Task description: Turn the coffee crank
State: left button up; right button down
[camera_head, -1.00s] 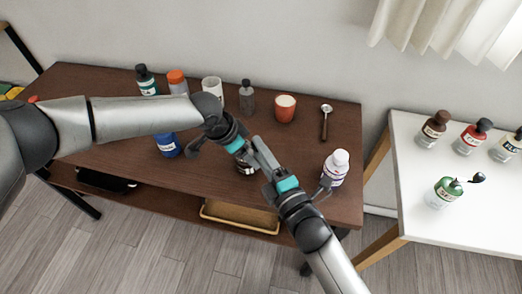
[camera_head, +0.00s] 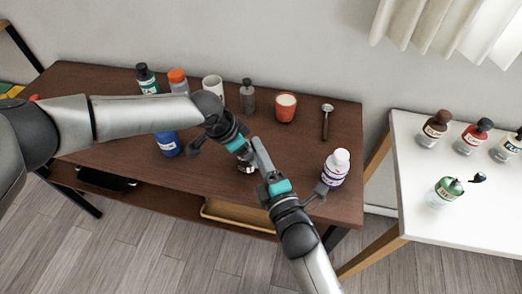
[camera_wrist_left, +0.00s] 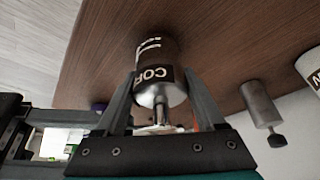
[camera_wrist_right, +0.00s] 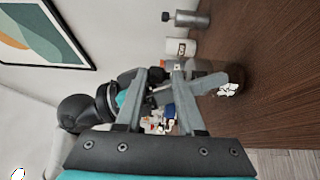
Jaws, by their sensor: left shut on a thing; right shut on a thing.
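The coffee grinder (camera_wrist_left: 160,72), a dark cylinder with a metal top and white lettering, stands between the fingers of my left gripper (camera_wrist_left: 162,95) in the left wrist view. In the head view only a little of the grinder (camera_head: 246,168) shows beneath my grippers. My left gripper (camera_head: 243,152) is shut on its body. My right gripper (camera_head: 262,158) is beside it, shut on the crank at its top. In the right wrist view the fingers of my right gripper (camera_wrist_right: 163,88) come close around the crank, which is mostly hidden there.
A white bottle (camera_head: 335,167) stands right of my right gripper. A blue bottle (camera_head: 166,143) stands left.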

jog(key=shift+a+r, duration=0.1)
jog(key=shift+r, duration=0.25)
jog(key=c, duration=0.6)
grip_release()
jog(key=shift+f, duration=0.15)
jog(key=shift+f, duration=0.1)
jog(key=shift+y, duration=0.3)
